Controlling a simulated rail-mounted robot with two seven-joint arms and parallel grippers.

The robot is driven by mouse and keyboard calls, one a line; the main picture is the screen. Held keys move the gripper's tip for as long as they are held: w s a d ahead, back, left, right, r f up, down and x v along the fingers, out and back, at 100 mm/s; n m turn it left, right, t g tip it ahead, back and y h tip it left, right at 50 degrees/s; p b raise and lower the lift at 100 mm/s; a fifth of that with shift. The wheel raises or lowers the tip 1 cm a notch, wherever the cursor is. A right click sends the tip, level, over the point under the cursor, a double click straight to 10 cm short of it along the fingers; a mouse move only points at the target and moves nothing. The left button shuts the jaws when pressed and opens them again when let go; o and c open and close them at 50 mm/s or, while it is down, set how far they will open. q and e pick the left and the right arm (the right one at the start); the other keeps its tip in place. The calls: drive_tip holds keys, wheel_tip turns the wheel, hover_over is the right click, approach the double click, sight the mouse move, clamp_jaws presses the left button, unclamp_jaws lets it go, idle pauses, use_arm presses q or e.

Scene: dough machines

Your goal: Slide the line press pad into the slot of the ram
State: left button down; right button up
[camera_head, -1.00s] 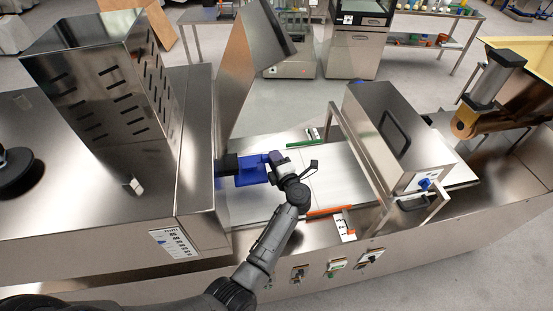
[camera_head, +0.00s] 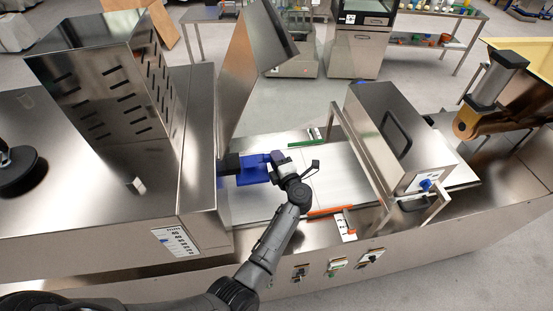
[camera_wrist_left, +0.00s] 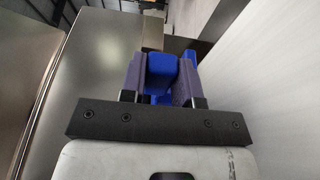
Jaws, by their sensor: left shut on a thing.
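The blue line press pad (camera_head: 252,171) is in my left gripper (camera_head: 274,166), over the white belt in the head view. In the left wrist view the two fingers of my left gripper (camera_wrist_left: 160,75) are shut on a blue upright part of the pad (camera_wrist_left: 160,72). The dark ram (camera_head: 229,164) sticks out of the steel housing at the pad's left end. The pad's left end meets or overlaps the ram in the picture; I cannot tell how far it sits in the slot, which is hidden. My right gripper does not show.
A large steel housing (camera_head: 190,150) stands left of the pad, with a raised steel lid (camera_head: 250,65) behind it. The belt (camera_head: 335,175) is clear to the right, up to a steel box with a dark handle (camera_head: 385,130). Green (camera_head: 310,142) and orange (camera_head: 328,211) strips edge the belt.

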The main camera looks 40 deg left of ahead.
sight(264, 161)
use_arm(q)
drive_tip(key=shift+s+a+p, duration=0.35)
drive_tip(key=shift+p, duration=0.05)
drive_tip(key=shift+s+a, duration=0.2)
drive_tip(key=shift+s, duration=0.1)
drive_tip(key=shift+s+a+p, duration=0.25)
drive_tip(key=shift+p, duration=0.3)
drive_tip(key=shift+s+a+p, duration=0.45)
drive_tip(key=shift+s, duration=0.1)
drive_tip(key=shift+s, duration=0.1)
idle(0.8)
